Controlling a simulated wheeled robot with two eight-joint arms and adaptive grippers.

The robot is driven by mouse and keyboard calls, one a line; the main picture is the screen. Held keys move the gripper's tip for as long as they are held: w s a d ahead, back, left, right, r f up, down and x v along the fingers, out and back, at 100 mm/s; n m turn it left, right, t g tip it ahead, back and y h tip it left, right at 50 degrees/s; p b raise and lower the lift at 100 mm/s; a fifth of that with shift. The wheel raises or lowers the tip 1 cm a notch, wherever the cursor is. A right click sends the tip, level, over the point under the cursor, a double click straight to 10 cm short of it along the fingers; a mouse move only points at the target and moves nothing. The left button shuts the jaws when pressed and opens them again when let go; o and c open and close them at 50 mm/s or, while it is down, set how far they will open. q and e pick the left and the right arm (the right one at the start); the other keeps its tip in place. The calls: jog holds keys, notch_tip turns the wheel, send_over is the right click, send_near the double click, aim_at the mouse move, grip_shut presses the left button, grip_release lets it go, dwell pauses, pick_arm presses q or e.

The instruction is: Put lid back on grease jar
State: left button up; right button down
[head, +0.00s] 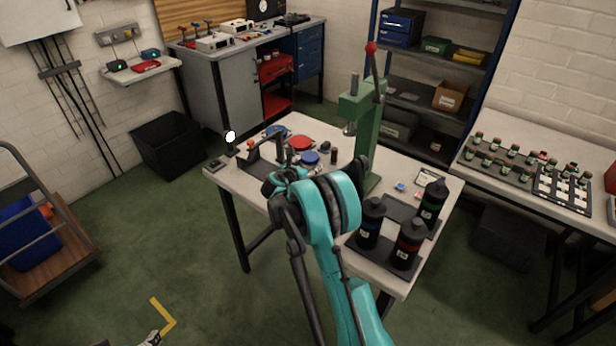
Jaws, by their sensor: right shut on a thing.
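My right gripper (284,178) is at the near left part of the work table, seen from behind with my teal arm in front of it. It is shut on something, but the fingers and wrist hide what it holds. Just beyond it are a round red lid-like top (299,142) and a round blue one (310,158). Another blue round piece (275,130) lies further back. I cannot tell which of these belongs to the grease jar. Small grey and dark parts show at the bottom left edge; they may be my left gripper, but too little shows.
A green press (362,125) with a red-knobbed lever stands on the work table (392,160). Several black bottles (409,243) stand on a dark tray at the right front. A small lamp (230,137) is at the left corner. A side table (495,190) with small bottles is at the right.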

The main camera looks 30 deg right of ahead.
jog(key=shift+f+b, duration=0.95)
jog(key=shift+f, duration=0.95)
jog(key=shift+f, duration=0.15)
jog(key=c, duration=0.7)
grip_release()
jog(key=shift+c, duration=0.2)
